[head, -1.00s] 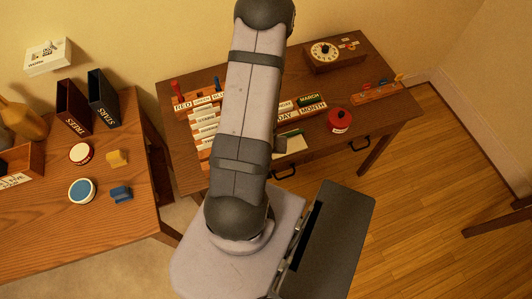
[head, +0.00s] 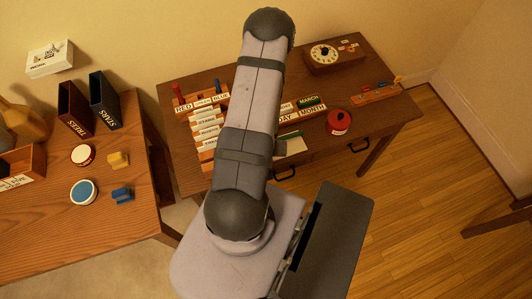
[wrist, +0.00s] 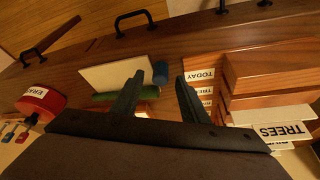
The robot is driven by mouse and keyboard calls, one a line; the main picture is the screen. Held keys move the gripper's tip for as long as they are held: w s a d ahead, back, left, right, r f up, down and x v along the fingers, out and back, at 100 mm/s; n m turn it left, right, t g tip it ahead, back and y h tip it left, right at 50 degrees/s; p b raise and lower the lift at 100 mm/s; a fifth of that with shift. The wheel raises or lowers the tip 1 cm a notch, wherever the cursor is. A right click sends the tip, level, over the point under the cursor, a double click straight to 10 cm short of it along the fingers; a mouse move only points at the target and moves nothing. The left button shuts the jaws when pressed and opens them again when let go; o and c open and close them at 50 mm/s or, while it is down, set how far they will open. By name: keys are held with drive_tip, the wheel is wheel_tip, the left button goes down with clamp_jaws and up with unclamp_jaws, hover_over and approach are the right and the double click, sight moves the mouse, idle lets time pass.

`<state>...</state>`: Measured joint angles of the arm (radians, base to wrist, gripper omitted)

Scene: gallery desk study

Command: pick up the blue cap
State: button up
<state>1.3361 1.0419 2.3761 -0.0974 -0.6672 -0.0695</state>
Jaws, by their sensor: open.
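A short blue cylinder, which looks like the blue cap (wrist: 161,71), lies on the dark wooden desk in the wrist view. It is beside a cream card and near one end of a green cylinder (wrist: 115,96). My gripper (wrist: 159,78) is open and empty; its two fingers point toward the blue cap, which shows between the fingertips. I cannot tell the height of the fingers above the desk. In the head view my arm hides the gripper, and I cannot make out the cap there.
Wooden label blocks (wrist: 262,70) stand close to the right finger. A red round container (wrist: 40,101) stands at left. Black drawer handles (wrist: 134,18) line the desk's front. In the head view, a side table (head: 60,235) holds a blue-topped round tin (head: 83,192) and a blue block (head: 122,195).

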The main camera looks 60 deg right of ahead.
clamp_jaws()
drive_tip(key=shift+r, duration=0.2)
